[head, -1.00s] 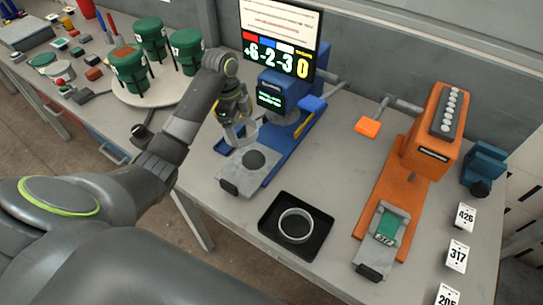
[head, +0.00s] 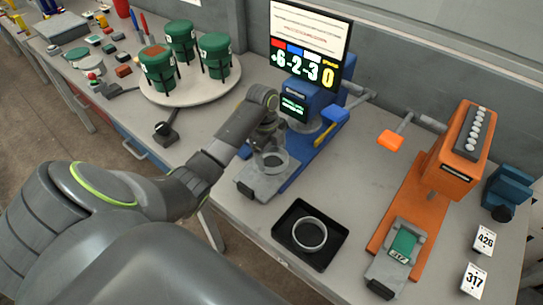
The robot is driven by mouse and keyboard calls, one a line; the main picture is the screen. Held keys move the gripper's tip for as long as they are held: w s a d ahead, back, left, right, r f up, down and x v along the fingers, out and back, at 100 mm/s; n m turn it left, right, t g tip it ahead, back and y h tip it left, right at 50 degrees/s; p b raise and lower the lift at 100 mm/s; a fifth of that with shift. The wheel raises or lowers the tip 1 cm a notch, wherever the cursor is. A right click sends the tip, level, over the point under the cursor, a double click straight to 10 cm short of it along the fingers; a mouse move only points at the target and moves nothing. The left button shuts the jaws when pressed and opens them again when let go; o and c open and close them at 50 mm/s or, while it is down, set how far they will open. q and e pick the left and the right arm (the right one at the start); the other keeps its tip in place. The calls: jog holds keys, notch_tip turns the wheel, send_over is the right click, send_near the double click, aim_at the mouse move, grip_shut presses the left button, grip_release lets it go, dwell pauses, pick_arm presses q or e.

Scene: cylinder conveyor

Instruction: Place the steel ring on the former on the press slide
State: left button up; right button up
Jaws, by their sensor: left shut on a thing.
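My left gripper (head: 270,146) is shut on a pale steel ring (head: 272,163), just above or at the grey slide (head: 255,184) of the blue press (head: 312,140). The former on the slide is hidden behind the gripper and ring. I cannot tell whether the ring is around the former or still above it. A second ring (head: 308,248) lies in a black tray (head: 285,211) in front of the press. My right gripper is not in view.
An orange press (head: 400,220) with a green block (head: 403,243) on its slide stands to the right. Number cards (head: 484,239) lie at the right edge. Green pots (head: 158,68) stand on a round white plate (head: 215,93) at the left.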

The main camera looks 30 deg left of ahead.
pick_arm(q)
jog(key=shift+f, duration=0.75)
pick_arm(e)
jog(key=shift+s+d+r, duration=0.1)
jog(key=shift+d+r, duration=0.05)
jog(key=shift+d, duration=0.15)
pick_arm(q)
jog(key=shift+f, duration=0.1)
jog(key=shift+f, duration=0.1)
jog(key=o, duration=1)
